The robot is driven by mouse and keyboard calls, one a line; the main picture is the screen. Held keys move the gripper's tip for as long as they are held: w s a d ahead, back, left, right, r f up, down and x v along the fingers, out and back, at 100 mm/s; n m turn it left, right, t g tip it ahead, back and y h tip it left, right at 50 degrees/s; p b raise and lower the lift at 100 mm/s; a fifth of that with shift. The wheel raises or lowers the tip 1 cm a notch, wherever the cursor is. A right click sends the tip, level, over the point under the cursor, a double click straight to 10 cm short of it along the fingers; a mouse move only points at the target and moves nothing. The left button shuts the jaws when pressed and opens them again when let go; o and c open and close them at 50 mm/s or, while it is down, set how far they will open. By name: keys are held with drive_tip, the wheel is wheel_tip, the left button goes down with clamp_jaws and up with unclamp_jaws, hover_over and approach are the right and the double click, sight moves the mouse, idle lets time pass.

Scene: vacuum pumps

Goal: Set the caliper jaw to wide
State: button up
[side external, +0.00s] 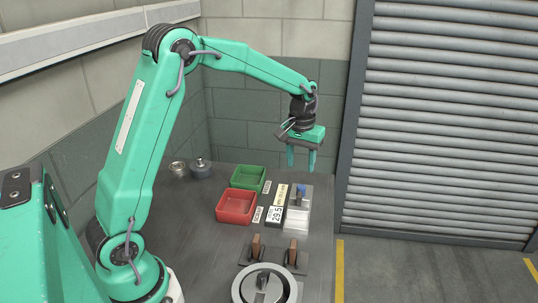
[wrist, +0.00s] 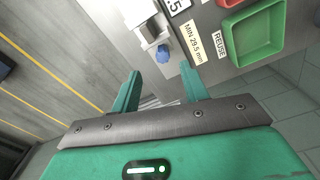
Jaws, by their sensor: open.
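The caliper seems to be the pale grey fixture (side external: 298,215) at the bench's right side, with a small blue knob (side external: 301,189) at its far end. A white card reading 29.5 (side external: 276,214) is beside it. In the wrist view the blue knob (wrist: 162,53) lies in line with the gap between my fingers, and a pale block is above it. I cannot tell the jaw's setting. My gripper (side external: 301,161) is open and empty, pointing down above the far end of the fixture, apart from it. Its two green fingers also show in the wrist view (wrist: 160,75).
A green tray (side external: 248,178) and a red tray (side external: 236,207) stand left of the fixture. Labels read REUSE (wrist: 219,43) and MIN 29.5 mm (wrist: 192,43). Two brown-topped clamps (side external: 274,252) and a round metal part (side external: 265,286) are nearer. Two metal parts (side external: 200,169) stand at back left.

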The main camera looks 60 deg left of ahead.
sight(301, 186)
drive_tip(key=shift+w+a+f, duration=0.25)
drive_tip(key=shift+w+f, duration=0.2)
drive_tip(key=shift+f, duration=0.25)
drive_tip(key=shift+w+a+f, duration=0.25)
drive_tip(key=shift+w+f, duration=0.15)
drive_tip(key=shift+f, duration=0.3)
drive_tip(key=shift+f, duration=0.15)
drive_tip(key=shift+f, duration=3.75)
clamp_jaws()
